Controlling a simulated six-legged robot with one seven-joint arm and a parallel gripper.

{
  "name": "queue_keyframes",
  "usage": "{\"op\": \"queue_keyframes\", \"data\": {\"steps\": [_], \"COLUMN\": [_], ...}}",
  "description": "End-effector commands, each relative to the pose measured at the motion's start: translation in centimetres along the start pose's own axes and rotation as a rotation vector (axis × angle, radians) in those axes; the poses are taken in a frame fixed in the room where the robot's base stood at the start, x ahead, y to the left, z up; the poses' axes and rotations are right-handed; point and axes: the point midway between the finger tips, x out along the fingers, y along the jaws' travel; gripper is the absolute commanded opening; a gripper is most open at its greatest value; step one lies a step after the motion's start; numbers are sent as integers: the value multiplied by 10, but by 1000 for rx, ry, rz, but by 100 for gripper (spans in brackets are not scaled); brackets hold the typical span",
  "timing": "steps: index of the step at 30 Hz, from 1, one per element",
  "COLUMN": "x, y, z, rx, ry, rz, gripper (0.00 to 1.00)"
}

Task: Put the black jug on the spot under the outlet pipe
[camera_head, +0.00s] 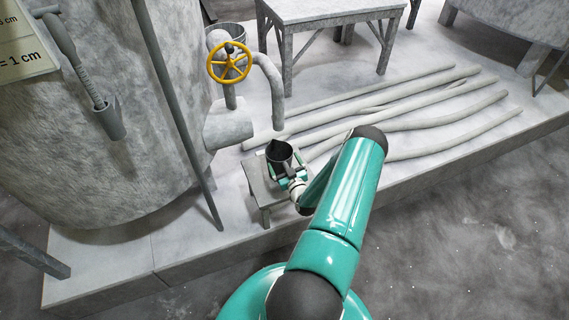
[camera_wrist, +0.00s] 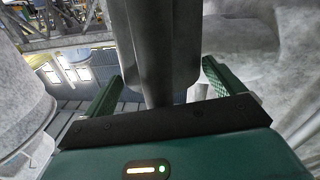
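The black jug (camera_head: 279,152) stands upright at the far end of a small grey stool (camera_head: 258,188), below the open end of the curved outlet pipe (camera_head: 268,72) in the head view. I cannot tell whether it is centred under the pipe. My gripper (camera_head: 286,170) is low at the jug's near side. In the wrist view, the jug (camera_wrist: 165,60) fills the middle, with its handle towards the palm. The fingers of my gripper (camera_wrist: 163,68) are wide apart, one on each side of the jug, with narrow gaps seeming to show. The jug's base and the marked spot are hidden.
A yellow valve wheel (camera_head: 229,62) and a thick horizontal pipe (camera_head: 228,128) are left of the outlet. A large grey tank (camera_head: 90,140) stands at the left. Several long pipes (camera_head: 390,108) lie on the platform at right. A table (camera_head: 335,10) stands behind.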

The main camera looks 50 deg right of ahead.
Motion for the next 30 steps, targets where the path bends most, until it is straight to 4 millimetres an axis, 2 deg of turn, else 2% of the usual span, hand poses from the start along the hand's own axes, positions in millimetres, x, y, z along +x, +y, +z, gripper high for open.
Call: {"op": "queue_keyframes", "data": {"steps": [11,16,24,30], "x": [-3,-28,-87,-115], "y": [0,0,0,0], "z": [-3,-3,-2,-3], "rx": [1,1,1,0], "ry": [-1,-2,-3,-2], "rz": [-1,-1,0,-1], "gripper": [100,100,100,100]}}
